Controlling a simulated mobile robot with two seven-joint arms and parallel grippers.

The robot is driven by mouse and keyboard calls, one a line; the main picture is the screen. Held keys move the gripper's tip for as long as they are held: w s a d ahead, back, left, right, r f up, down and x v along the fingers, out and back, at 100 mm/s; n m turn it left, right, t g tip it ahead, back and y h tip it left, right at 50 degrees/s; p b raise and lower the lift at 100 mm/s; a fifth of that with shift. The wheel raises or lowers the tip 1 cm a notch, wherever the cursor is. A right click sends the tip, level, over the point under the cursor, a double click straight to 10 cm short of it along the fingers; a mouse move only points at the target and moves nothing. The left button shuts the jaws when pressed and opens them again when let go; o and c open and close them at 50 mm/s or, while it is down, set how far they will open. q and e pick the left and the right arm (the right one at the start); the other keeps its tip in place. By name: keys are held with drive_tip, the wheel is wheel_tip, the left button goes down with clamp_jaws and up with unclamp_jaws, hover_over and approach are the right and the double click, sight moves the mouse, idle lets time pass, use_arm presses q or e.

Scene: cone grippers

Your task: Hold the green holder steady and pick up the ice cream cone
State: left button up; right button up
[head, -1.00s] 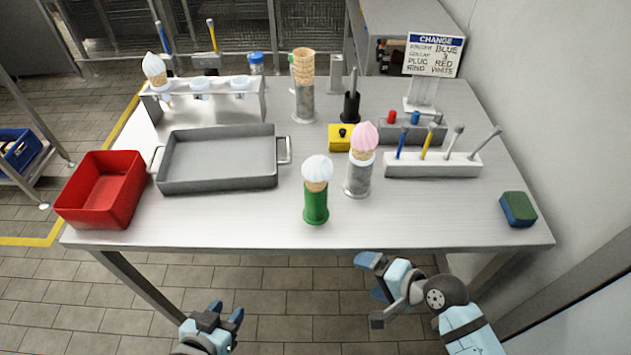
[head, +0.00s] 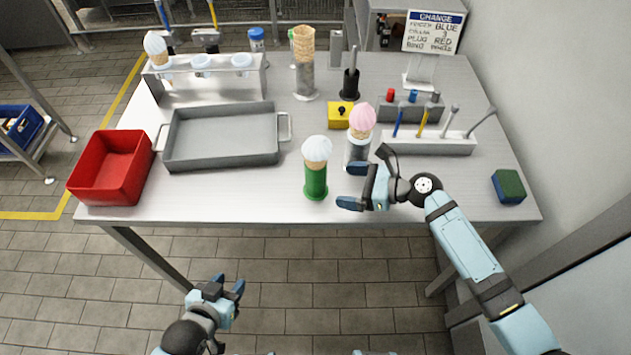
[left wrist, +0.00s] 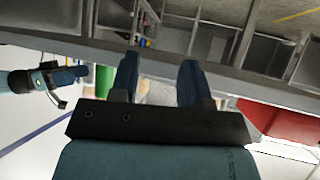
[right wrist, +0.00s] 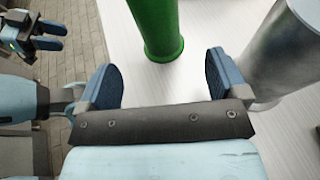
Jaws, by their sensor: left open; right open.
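The green holder (head: 316,181) stands upright near the table's front edge, with a white-topped ice cream cone (head: 317,151) in it. In the right wrist view the green holder (right wrist: 165,40) stands ahead, between the fingertips and apart from them. My right gripper (head: 351,187) is open and empty, just right of the green holder over the front edge. A pink-topped cone (head: 362,121) sits in a metal holder (head: 357,152) behind it. My left gripper (head: 228,290) is open and empty, below and in front of the table. The left wrist view shows its fingers (left wrist: 159,85) apart.
A grey tray (head: 222,160) and a red bin (head: 111,168) occupy the table's left side. A white tool block (head: 428,144) and a green-blue sponge (head: 508,186) are at the right. The front strip left of the green holder is clear.

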sight(323, 183)
drive_tip(key=b+x, duration=0.1)
drive_tip(key=x, duration=0.2)
drive_tip(key=shift+f+b, duration=0.25)
drive_tip(key=shift+b, duration=0.15)
drive_tip(key=x, duration=0.3)
drive_tip(key=shift+w+r+p, duration=0.1)
drive_tip(key=shift+r+p, duration=0.15)
drive_tip(key=shift+p, duration=0.05)
drive_tip(key=shift+a+f, duration=0.15)
drive_tip(key=shift+a, duration=0.2)
drive_tip(key=shift+w+a+f, duration=0.2)
drive_tip(key=shift+a, duration=0.15)
drive_tip(key=shift+c, duration=0.9)
drive_tip(key=c, duration=0.7)
drive_tip(key=shift+c, duration=0.3)
